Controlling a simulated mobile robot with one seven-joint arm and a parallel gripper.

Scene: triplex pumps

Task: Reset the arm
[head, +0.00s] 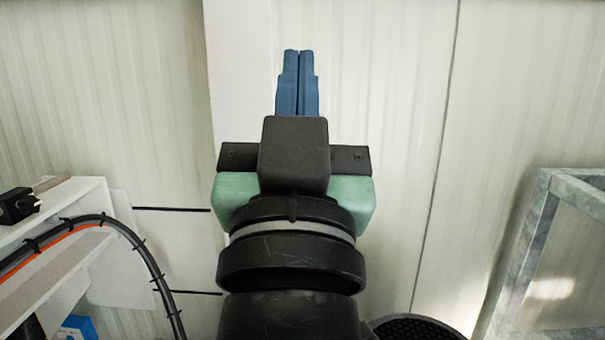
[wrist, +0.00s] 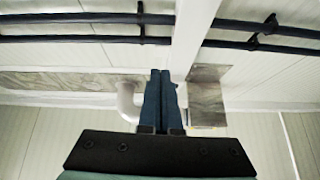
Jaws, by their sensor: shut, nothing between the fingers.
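My gripper (head: 298,52) points up in the head view, in front of a pale ribbed wall. Its two blue fingers lie side by side, shut with nothing between them. Below them are a dark block, a green housing and my black wrist. In the wrist view the blue fingers of my gripper (wrist: 160,72) are also together and empty. No object is touching the fingertips in the head view.
A white shelf-like structure (head: 75,198) with black and orange cables (head: 135,243) stands at the lower left. A grey metal frame (head: 520,255) stands at the right. The wrist view shows dark pipes (wrist: 80,40), a white beam (wrist: 192,35) and a metal box (wrist: 207,95).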

